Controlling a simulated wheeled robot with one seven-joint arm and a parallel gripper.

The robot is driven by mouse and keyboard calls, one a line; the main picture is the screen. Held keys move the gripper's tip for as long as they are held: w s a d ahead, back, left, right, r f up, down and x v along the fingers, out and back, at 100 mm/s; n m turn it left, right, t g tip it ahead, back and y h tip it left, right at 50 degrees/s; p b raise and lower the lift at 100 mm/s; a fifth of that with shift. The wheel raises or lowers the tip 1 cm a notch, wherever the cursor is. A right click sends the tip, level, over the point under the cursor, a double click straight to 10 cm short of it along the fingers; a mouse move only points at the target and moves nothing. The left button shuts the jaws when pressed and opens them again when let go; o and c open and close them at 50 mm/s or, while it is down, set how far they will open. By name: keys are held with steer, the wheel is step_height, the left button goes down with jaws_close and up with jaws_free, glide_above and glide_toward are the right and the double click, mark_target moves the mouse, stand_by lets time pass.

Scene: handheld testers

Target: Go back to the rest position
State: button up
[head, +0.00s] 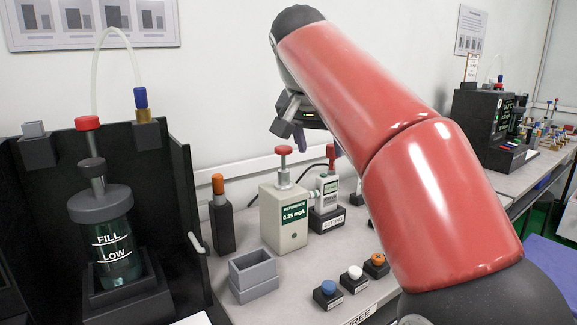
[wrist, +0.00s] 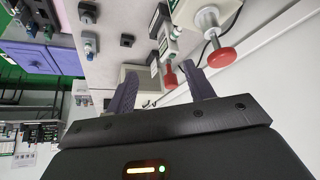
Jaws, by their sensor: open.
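My gripper (head: 318,148) is partly hidden behind my red arm in the head view, raised in front of the wall above the bench. In the wrist view my gripper (wrist: 160,85) has its two dark fingers apart, with nothing held between them. A small white handheld tester (head: 327,190) stands in a dark holder (head: 327,218) below the gripper. The tester (wrist: 170,45) and its red-tipped part (wrist: 170,78) also show in the wrist view, beyond the fingers. A beige reference box (head: 283,218) with a red knob (head: 284,150) stands left of the tester, reading 0.35 mg/L.
A dark rack with a FILL/LOW bottle (head: 105,240) stands at left. A grey open box (head: 253,276) and an orange-topped dark post (head: 220,215) are near it. Blue (head: 328,287), white (head: 355,272) and orange (head: 377,258) buttons line the front. A black machine (head: 485,125) stands at right.

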steer(key=s+d+f+n, duration=0.1)
steer(key=s+d+f, duration=0.2)
steer(key=s+f, duration=0.5)
steer(key=s+d+f+n+y, duration=0.1)
steer(key=s+d+f, duration=0.2)
steer(key=s+f, duration=0.6)
steer(key=s+d+f+n+y, duration=0.1)
steer(key=s+d+f+n, duration=0.1)
steer(key=s+f, duration=0.6)
step_height(320, 180, down, 3)
steer(key=shift+s+d+r+g, duration=0.15)
steer(key=shift+d+g, duration=0.15)
steer(key=shift+d, duration=0.6)
